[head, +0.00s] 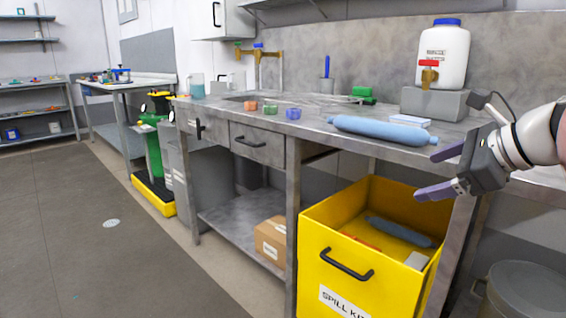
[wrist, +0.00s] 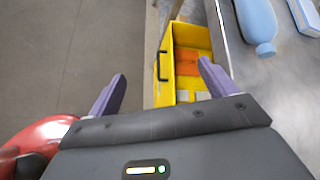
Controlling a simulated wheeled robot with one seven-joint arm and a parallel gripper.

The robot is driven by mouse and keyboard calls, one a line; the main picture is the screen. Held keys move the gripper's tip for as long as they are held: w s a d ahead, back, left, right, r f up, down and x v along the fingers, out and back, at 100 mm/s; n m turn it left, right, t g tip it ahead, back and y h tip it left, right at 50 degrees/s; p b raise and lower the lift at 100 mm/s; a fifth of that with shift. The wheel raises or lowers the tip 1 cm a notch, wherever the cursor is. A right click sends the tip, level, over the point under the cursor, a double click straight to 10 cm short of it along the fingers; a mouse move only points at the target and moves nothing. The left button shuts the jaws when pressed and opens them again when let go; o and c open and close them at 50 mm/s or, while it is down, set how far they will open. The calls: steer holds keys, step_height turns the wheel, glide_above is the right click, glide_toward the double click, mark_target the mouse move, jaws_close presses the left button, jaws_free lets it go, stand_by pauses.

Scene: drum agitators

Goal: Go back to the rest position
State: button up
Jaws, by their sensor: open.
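My gripper (head: 436,172) is at the right in the head view, in front of the counter edge and above the right side of the yellow spill bin. Its two purple fingers are spread apart with nothing between them. In the wrist view my gripper (wrist: 160,88) also shows open and empty, with the floor and the yellow bin beyond the fingers.
A yellow spill kit bin (head: 322,268) stands below, holding a blue roll (head: 400,232). On the metal counter (head: 330,108) lie a light-blue bottle-shaped roll (head: 382,130) and a white box (head: 410,120). A white jug (head: 443,55) stands behind. Open floor (head: 70,230) lies left.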

steer(key=s+a+f+n+g+h, duration=0.1)
steer(key=s+a+f+n+h, duration=0.2)
steer(key=s+a+f+n, duration=0.2)
steer(key=s+a+f+n+g+h, duration=0.2)
steer(key=s+a+f+n, duration=0.4)
steer(key=s+f+n, duration=0.6)
step_height(320, 180, down, 7)
steer(key=n+h, duration=0.1)
steer(key=n, duration=0.5)
steer(key=shift+s, duration=0.3)
steer(key=shift+o, duration=0.2)
steer(key=shift+r, duration=0.15)
stand_by(1.3)
